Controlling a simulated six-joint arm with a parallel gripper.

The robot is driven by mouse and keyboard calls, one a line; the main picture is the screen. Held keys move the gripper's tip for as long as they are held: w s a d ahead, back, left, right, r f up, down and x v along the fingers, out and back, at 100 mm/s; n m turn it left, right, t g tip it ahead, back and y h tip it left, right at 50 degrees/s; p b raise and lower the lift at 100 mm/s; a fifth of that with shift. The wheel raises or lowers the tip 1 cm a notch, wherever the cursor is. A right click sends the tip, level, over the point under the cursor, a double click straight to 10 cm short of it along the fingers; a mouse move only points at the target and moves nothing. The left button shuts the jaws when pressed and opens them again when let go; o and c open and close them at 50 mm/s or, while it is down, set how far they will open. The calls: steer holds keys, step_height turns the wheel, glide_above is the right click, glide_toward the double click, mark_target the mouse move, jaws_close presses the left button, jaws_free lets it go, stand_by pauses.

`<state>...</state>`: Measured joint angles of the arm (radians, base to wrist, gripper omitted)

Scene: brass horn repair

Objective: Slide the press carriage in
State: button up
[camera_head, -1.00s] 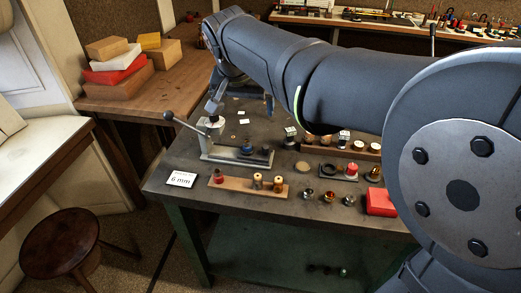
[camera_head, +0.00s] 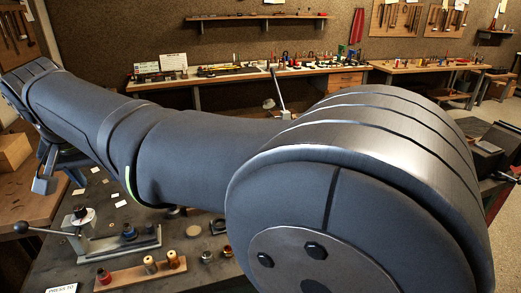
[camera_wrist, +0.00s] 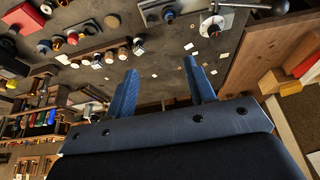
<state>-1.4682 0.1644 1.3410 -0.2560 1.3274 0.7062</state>
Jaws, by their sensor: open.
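The press (camera_head: 84,240) is a grey metal fixture on the dark workbench, at the lower left of the head view, with a black-knobbed lever sticking out to the left. Its low base (camera_head: 139,244) carries a small blue-topped piece (camera_head: 128,231); I cannot clearly tell the carriage from the base. In the wrist view the press base (camera_wrist: 172,5) is cut by the top edge, and its round head (camera_wrist: 211,26) is at upper right. My gripper (camera_wrist: 163,87) is open and empty, apart from the press. In the head view it is at far left, partly hidden by my arm.
A wooden strip with red and brass spools (camera_head: 140,273) lies in front of the press. Small cups and round parts sit to its right. A wooden side table (camera_head: 27,195) stands at left. Small pale squares (camera_head: 113,195) dot the bench behind the press.

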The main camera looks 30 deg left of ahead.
steer(key=shift+w+a+f, duration=0.15)
steer(key=shift+c, duration=0.5)
steer(key=m+g+h, duration=0.3)
glide_toward(148, 225)
step_height(148, 225, down, 9)
steer(key=shift+w+r, duration=0.1)
steer(key=shift+w, duration=0.05)
jaws_close()
steer(key=shift+a, duration=0.15)
